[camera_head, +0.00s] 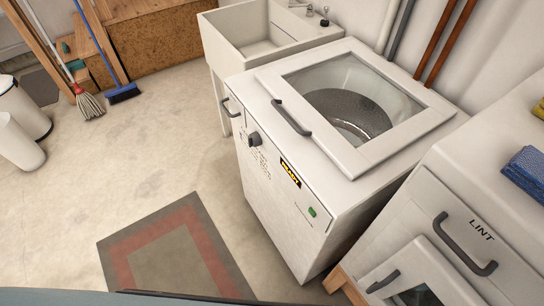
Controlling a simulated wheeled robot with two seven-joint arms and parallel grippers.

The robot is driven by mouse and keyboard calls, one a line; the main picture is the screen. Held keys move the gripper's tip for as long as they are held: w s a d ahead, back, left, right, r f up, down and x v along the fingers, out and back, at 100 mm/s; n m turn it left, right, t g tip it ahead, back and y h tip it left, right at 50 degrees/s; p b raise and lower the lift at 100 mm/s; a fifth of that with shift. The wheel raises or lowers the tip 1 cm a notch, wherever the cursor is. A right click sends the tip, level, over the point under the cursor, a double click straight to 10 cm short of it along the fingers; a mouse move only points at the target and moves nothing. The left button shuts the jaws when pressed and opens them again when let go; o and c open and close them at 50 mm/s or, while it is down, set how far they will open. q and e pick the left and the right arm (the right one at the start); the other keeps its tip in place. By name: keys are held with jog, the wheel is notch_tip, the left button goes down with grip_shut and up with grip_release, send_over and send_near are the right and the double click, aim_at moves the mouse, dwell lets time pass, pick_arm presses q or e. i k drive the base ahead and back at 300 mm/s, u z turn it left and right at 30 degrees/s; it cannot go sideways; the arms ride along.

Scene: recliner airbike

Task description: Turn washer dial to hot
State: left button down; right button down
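The washer (262,212) is a white top-loading machine in the middle of the view. Its dark dial (254,139) is a small knob on the upper front panel, with small print below it that is too small to read. I cannot tell which setting the dial points to. The lid (398,137) has a clear window and a grey handle (291,117), and it is down. The metal drum shows through the window. Neither of my grippers is in view.
A black-and-yellow label (290,173) and a green button (312,212) sit right of the dial. A sink (270,35) stands behind. A white machine marked LINT (482,230) is at right. A mat (180,246) lies on the open floor in front.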

aim_at(254, 139)
jog(key=u, duration=1.6)
jog(key=i, duration=2.3)
jog(key=z, duration=3.5)
